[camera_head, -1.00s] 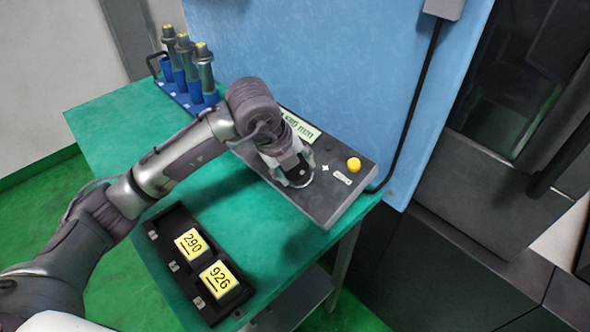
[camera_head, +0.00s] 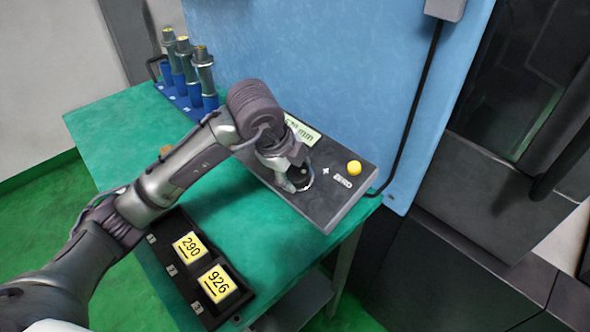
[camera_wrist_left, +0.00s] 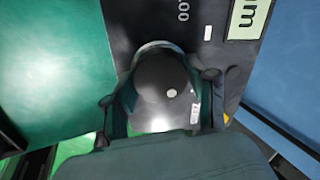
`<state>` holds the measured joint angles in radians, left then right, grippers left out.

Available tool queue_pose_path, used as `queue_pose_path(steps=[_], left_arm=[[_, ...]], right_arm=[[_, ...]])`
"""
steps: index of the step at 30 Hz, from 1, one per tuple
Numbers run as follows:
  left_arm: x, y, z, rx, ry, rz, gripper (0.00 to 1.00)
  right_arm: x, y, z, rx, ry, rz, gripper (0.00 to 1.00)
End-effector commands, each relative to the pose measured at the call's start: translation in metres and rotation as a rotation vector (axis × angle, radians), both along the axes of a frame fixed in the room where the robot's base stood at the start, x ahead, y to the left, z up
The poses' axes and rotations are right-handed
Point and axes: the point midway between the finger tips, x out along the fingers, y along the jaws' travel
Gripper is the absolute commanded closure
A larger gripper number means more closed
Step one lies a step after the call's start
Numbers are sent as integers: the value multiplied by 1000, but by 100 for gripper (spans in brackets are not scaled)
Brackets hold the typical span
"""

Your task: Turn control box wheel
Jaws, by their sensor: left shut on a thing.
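The control box (camera_head: 335,205) is a dark grey slab on the green table, with a pale display reading in mm at its back and a yellow button (camera_head: 354,168) at its right end. Its black wheel (camera_head: 300,181) is partly hidden by my left gripper (camera_head: 289,178). In the left wrist view the round dark wheel (camera_wrist_left: 160,85), with a small pale dot on top, sits between the two fingers of the left gripper (camera_wrist_left: 165,103). The left gripper is shut on the wheel from above. My right gripper is not in view.
A black tray (camera_head: 154,258) with yellow blocks marked 290 and 926 lies at the table's front. A blue rack (camera_head: 181,98) with several grey cylindrical tools stands at the back left. A blue panel (camera_head: 330,60) rises behind the box, with a black cable.

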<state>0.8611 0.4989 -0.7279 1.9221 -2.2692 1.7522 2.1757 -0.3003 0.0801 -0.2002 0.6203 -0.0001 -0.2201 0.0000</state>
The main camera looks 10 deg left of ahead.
Motion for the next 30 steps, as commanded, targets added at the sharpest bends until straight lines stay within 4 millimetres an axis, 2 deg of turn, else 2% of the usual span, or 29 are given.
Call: queue_pose_path(steps=[11,12,15,16,25,30], left_arm=[[1,1,1,0,-2,4,78],[1,0,1,0,-2,4,37],[1,0,1,-1,-2,3,20],[0,0,1,-1,-2,2,18],[0,0,1,0,-1,2,18],[-5,4,16,0,-4,1,18]], right_arm=[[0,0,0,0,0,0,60],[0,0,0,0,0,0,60],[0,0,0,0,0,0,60],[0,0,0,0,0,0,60],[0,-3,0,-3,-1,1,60],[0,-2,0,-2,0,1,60]])
